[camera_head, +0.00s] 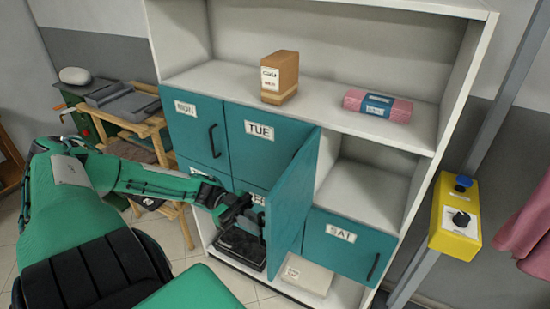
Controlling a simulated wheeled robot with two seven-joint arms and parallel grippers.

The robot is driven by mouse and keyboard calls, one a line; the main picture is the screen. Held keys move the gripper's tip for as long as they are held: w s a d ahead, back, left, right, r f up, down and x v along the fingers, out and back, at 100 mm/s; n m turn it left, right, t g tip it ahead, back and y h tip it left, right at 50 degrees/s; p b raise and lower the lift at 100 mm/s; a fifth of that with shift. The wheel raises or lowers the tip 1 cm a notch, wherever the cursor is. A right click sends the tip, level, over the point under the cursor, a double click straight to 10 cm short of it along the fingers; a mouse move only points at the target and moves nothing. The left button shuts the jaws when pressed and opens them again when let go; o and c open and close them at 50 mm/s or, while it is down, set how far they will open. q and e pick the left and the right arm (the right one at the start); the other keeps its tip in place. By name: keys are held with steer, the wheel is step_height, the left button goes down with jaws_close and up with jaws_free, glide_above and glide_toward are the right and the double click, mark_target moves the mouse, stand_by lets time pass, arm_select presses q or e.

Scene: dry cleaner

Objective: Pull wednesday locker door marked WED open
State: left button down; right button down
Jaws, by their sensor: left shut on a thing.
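The Wednesday locker door (292,192) is teal and stands swung out from the cabinet, to the right of the TUE door. Its WED label does not show from here. The compartment behind it (366,192) is open and looks empty. My left gripper (245,209) is at the left side of the door, near its free edge. It is shut on the door's handle, which is mostly hidden by the fingers and the door. My right gripper is not in view.
The MON door (188,128), TUE door (252,148) and SAT door (345,246) are shut. A yellow button box (455,218) is on a post at right.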

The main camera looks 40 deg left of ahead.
arm_select(q)
steer(key=shift+s+a+b, duration=0.15)
steer(key=shift+a+b, duration=0.2)
steer(key=shift+a, duration=1.85)
steer(key=shift+r, duration=0.1)
steer(key=c, duration=1.5)
jaws_free()
steer(key=s+a+b, duration=0.1)
steer(key=a+b, duration=0.3)
steer(key=a, duration=0.9)
steer(key=shift+s+a+b, duration=0.2)
steer(key=shift+a+b, duration=0.1)
steer(key=shift+a, duration=0.05)
